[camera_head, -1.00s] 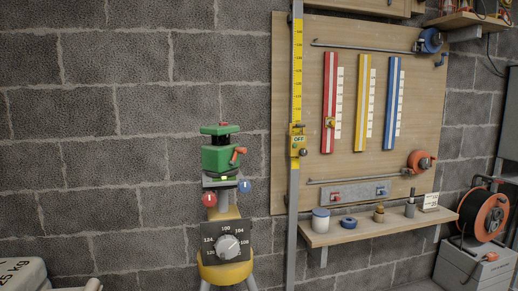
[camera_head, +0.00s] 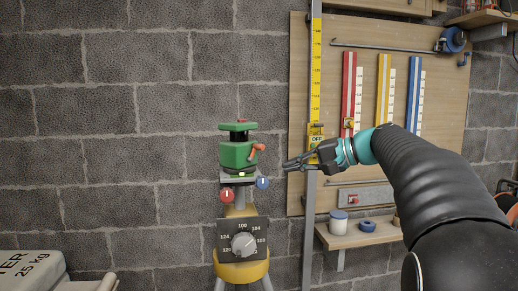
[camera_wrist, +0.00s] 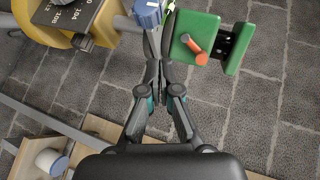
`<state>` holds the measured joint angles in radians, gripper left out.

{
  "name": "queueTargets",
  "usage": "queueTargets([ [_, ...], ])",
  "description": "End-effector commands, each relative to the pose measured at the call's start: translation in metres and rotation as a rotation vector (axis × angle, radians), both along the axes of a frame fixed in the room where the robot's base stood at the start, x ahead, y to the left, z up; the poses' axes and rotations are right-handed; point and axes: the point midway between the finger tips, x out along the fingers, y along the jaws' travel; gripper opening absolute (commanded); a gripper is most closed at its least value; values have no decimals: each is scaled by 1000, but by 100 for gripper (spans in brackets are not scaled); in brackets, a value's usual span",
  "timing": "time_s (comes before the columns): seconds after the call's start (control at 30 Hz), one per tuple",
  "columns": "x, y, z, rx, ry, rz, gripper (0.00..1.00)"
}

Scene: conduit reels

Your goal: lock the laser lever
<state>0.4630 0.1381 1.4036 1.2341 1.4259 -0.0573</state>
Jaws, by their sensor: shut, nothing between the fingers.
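The green laser (camera_head: 238,154) stands upright on a tripod head in front of the block wall. Its orange-red lever (camera_head: 257,150) sticks out at the laser's right side, slanting up to the right. In the wrist view the laser (camera_wrist: 196,35) lies at the upper right, with the lever (camera_wrist: 195,49) on its face. My gripper (camera_head: 287,165) is shut and empty, to the right of the laser and a little below the lever. In the wrist view its fingertips (camera_wrist: 158,30) are beside the laser body, left of the lever; I cannot tell whether they touch anything.
Below the laser are a red knob (camera_head: 226,195), a blue knob (camera_head: 263,183) and a dial plate (camera_head: 243,240) on the yellow tripod head (camera_head: 241,271). A yellow measuring staff (camera_head: 315,70) stands behind my gripper. The wall left of the laser is clear.

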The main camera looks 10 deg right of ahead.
Motion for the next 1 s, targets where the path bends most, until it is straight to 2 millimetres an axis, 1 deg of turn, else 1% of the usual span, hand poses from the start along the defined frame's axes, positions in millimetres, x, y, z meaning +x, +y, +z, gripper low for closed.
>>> queueTargets([
  [0.03, 14, -18, 7, 51, -29, -1, 0],
  [0.1, 26, -36, 21, 111, -73, 8, 0],
  [0.2, 36, -57, 35, 174, -125, 20, 0],
  [0.3, 41, -69, 44, 212, -161, 27, 0],
  [0.37, 42, -74, 46, 224, -172, 31, 0],
  [0.47, 43, -76, 48, 231, -180, 34, 0],
  [0.77, 43, -74, 48, 231, -179, 34, 0],
  [0.87, 46, -70, 48, 231, -179, 34, 0],
  [1.0, 56, -54, 48, 231, -178, 36, 0],
])
